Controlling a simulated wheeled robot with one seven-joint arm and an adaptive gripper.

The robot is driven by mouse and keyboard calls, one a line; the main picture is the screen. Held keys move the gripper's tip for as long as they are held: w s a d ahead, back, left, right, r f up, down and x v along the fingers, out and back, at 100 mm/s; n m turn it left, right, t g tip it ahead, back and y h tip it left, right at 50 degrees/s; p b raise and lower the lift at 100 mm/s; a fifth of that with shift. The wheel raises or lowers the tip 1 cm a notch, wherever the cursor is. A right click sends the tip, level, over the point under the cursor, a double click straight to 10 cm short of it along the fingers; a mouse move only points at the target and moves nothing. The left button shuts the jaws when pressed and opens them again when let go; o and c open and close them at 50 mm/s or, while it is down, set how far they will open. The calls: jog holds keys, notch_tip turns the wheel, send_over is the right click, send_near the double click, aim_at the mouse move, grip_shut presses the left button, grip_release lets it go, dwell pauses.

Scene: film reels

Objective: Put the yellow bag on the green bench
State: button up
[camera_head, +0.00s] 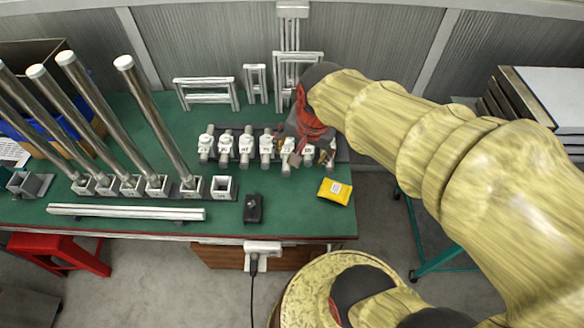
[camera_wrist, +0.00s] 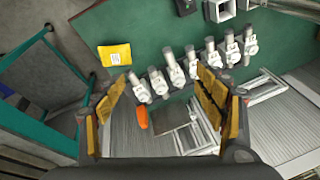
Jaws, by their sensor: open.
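The yellow bag (camera_head: 335,191) lies flat near the front right corner of the green bench (camera_head: 130,226), with a small white label on top. In the wrist view the yellow bag (camera_wrist: 115,54) lies near the bench edge, left of and beyond my gripper (camera_wrist: 165,105). My gripper is open and nothing is between its fingers. In the head view my gripper (camera_head: 313,150) is over the right end of the row of white-and-metal fittings, behind the bag and apart from it. Its fingertips are partly hidden there.
Several white fittings (camera_head: 246,146) stand in a row on the bench. A black box (camera_head: 253,208) lies left of the bag. Tall metal tubes (camera_head: 150,115) rise at the left, and white frames (camera_head: 206,93) stand at the back. A red stool (camera_head: 62,254) is at front left.

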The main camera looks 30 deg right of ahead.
jog(key=s+a+r+n+t, duration=0.2)
jog(key=s+a+r+n, duration=0.4)
jog(key=n, duration=0.4)
jog(key=shift+s+a+r+y, duration=0.2)
jog(key=shift+s+a+y, duration=0.2)
jog(key=shift+s+a, duration=0.2)
jog(key=shift+c, duration=0.4)
